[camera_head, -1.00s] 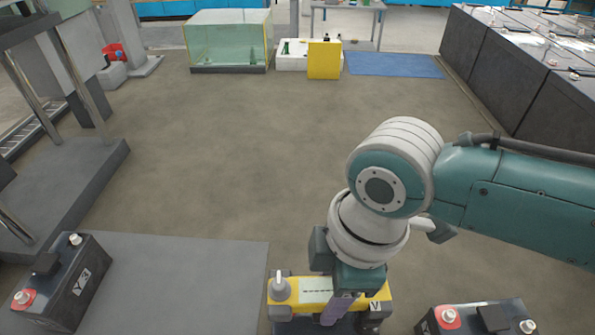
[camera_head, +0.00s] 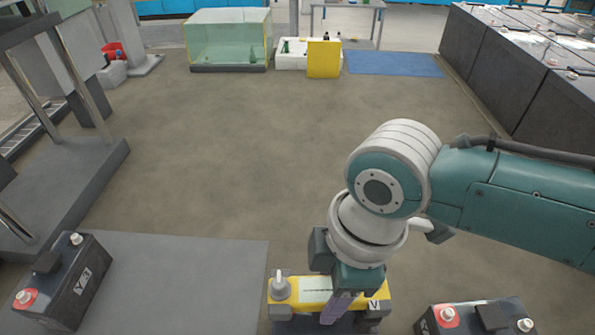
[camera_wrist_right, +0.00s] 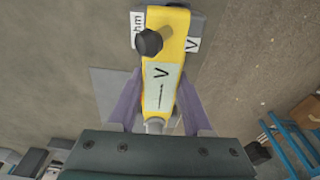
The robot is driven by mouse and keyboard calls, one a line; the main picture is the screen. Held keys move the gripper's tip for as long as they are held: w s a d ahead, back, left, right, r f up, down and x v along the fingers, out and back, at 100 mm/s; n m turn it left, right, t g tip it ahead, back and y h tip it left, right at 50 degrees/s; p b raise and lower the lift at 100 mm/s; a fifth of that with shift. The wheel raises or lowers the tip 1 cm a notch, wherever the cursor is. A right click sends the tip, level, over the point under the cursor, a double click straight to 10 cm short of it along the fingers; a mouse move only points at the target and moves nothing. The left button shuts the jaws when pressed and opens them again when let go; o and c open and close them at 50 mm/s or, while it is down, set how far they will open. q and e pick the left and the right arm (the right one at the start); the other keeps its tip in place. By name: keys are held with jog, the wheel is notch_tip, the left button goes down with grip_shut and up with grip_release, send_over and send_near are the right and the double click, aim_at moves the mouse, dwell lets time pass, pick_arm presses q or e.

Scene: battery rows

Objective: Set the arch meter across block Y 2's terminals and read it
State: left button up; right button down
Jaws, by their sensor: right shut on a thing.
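The arch meter (camera_head: 317,284) is yellow with a black knob, a pale display and grey feet marked V and hm. It is at the lower middle of the head view and fills the middle of the right wrist view (camera_wrist_right: 163,63). My right gripper (camera_head: 338,307) is shut on it with purple fingers on its sides. The display shows a V and a scale, but I cannot make out a reading. Block Y 3 (camera_head: 68,280) stands at lower left. Another black block (camera_head: 475,322) at lower right shows no readable label. I cannot identify block Y 2. My left gripper is not in view.
A grey mat (camera_head: 190,270) lies between block Y 3 and the meter. A grey stand (camera_head: 70,190) is at left. Large dark blocks (camera_head: 520,85) line the back right. A glass tank (camera_head: 228,42) and yellow panel (camera_head: 324,60) are at the back. The middle floor is clear.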

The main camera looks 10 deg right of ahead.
jog(key=shift+f+b, duration=0.95)
jog(key=shift+f, duration=0.2)
jog(key=shift+c, duration=1.2)
grip_release()
jog(key=shift+r, duration=0.1)
jog(key=r+p, duration=0.1)
jog(key=r, duration=0.1)
jog(key=d+r, duration=0.1)
jog(key=r, duration=0.2)
jog(key=r+p, duration=0.1)
jog(key=r, duration=0.2)
jog(key=shift+d+r+p, duration=0.15)
jog(key=shift+r+p, duration=0.05)
jog(key=shift+p, duration=0.1)
jog(key=shift+s+d+r, duration=0.1)
jog(key=shift+r, duration=0.5)
